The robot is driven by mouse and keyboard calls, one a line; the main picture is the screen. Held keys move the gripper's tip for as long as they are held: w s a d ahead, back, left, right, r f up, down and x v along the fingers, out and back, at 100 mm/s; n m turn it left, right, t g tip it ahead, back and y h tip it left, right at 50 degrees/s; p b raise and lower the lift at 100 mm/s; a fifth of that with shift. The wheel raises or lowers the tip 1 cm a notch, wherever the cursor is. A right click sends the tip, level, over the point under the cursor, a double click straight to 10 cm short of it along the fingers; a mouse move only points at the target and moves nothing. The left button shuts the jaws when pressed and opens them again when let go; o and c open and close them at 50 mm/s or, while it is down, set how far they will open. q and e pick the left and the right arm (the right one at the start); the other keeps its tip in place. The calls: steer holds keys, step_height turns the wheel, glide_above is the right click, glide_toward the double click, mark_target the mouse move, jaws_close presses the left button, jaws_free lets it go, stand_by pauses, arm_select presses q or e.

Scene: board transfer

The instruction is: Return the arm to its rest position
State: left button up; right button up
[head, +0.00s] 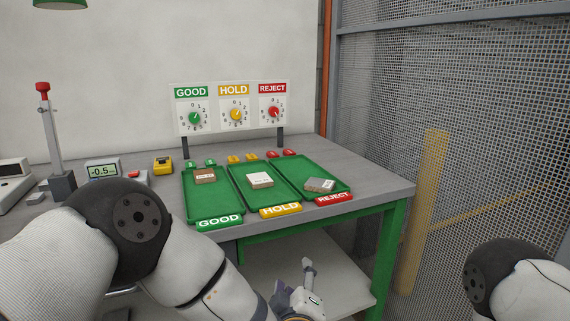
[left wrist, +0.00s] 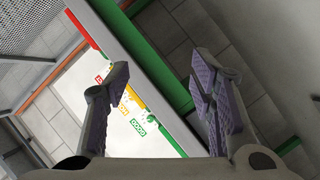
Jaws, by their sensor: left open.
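My left gripper (head: 296,287) is low in front of the table in the head view, over the lower shelf's area and apart from the trays. Its two fingers stand wide apart in the left wrist view (left wrist: 158,100), with nothing between them. My left arm (head: 140,230) comes in from the left and bends down toward the gripper. Part of my right arm (head: 510,275) shows at the lower right; its gripper is out of view.
The grey table (head: 375,187) has a green frame and a lower shelf (head: 345,285). Green trays marked GOOD (head: 205,213), HOLD (head: 262,203) and REJECT (head: 312,193) each hold a small item. A dial panel (head: 233,107) stands behind. A mesh fence (head: 490,130) is at right.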

arm_select(q)
steer(key=s+a+f+m+g+h, duration=0.1)
steer(key=s+a+f+m+g, duration=0.4)
steer(key=s+f, duration=0.45)
steer(key=s+a+f+m+g, duration=0.2)
steer(key=s+a+f+g, duration=0.2)
steer(key=s+a+f, duration=0.45)
steer(key=s+a+f+m+g, duration=0.1)
steer(key=s+a+g, duration=0.3)
steer(key=s, duration=0.9)
steer(key=s+a+f+m+g+y, duration=0.1)
steer(key=s+a+g, duration=0.3)
steer(key=s, duration=0.9)
steer(key=a+f+m, duration=0.1)
steer(key=a, duration=0.1)
steer(key=shift+s+a+g+y, duration=0.3)
steer(key=shift+s+a, duration=0.05)
steer(key=shift+s, duration=0.05)
